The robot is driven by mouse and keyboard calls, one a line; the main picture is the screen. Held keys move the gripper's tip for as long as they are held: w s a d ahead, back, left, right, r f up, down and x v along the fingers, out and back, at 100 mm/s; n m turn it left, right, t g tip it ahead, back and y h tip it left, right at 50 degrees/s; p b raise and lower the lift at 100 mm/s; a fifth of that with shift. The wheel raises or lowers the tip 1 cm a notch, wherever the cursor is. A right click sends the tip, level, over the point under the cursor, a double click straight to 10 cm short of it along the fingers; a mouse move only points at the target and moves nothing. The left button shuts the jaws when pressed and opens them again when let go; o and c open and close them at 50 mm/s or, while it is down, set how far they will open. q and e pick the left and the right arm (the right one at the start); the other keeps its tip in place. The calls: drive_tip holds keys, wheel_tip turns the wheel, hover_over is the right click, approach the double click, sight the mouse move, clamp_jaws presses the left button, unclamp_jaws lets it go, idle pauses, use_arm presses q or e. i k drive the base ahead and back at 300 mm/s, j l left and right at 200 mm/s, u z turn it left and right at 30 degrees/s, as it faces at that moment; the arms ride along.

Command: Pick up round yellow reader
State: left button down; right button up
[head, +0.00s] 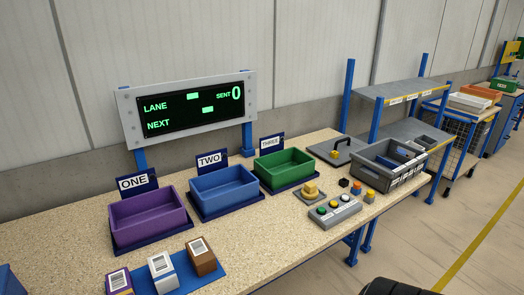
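A yellow rounded piece (310,187), which looks like the round yellow reader, sits on a small flat base (302,199) on the speckled bench (240,232). It stands just behind the left end of a grey button box and to the right of the green bin. Its fine detail is too small to tell. Neither gripper can be made out in the head view, and nothing touches the yellow piece.
A purple bin (148,217), blue bin (223,190) and green bin (284,168) line the back. The button box (335,211), small coloured-top pieces (369,197) and a grey crate (378,170) crowd the yellow piece. Labelled boxes (162,272) stand front left.

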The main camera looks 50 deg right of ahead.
sight(310, 192)
drive_tip(key=z, duration=2)
drive_tip(key=i+l, duration=0.15)
drive_tip(key=l, duration=0.15)
drive_tip(key=u, duration=0.05)
